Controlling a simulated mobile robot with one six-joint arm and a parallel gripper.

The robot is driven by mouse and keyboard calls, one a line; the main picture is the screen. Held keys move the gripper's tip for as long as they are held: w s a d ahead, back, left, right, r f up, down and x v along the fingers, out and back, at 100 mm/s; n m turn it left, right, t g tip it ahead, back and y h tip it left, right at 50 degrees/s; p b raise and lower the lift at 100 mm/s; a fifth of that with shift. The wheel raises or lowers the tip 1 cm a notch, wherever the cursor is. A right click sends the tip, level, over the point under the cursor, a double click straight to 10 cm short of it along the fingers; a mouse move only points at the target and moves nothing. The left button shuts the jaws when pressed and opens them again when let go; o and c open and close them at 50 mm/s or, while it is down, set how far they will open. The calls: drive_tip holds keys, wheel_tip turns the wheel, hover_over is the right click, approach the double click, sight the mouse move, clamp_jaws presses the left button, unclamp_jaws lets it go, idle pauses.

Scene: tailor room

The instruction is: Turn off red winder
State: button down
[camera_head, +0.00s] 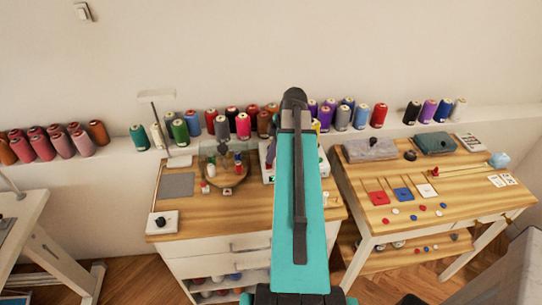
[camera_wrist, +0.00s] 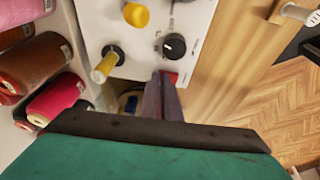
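A white machine panel (camera_wrist: 135,35) fills the upper middle of the wrist view. It carries a black knob (camera_wrist: 174,46), a yellow cap-like part (camera_wrist: 136,15) and a yellow spool on a black base (camera_wrist: 104,66). In the head view, my teal arm hides the gripper and most of the white machine (camera_head: 323,160) on the middle table.
Thread cones (camera_wrist: 58,95) stand close left of the panel in the wrist view. The wooden tabletop (camera_wrist: 225,45) is clear to its right. In the head view, a glass-like box (camera_head: 215,160) stands left of my arm, and a second table (camera_head: 440,205) stands right.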

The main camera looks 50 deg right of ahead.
drive_tip(key=shift+s+a+f, duration=0.25)
drive_tip(key=shift+s+f, duration=0.05)
drive_tip(key=shift+f, duration=0.25)
drive_tip(key=shift+s+a, duration=0.2)
drive_tip(key=shift+s, duration=0.05)
drive_tip(key=shift+a, duration=0.1)
drive_tip(key=shift+r, duration=0.1)
drive_tip(key=r+p, duration=0.2)
drive_tip(key=r, duration=0.2)
drive_tip(key=shift+w+d+r+p, duration=0.25)
drive_tip(key=shift+w+p, duration=0.05)
drive_tip(key=shift+p, duration=0.1)
drive_tip(key=w+d+b+v, duration=0.1)
drive_tip(key=b+v, duration=0.1)
drive_tip(key=v, duration=0.8)
drive_tip(key=shift+r, duration=0.2)
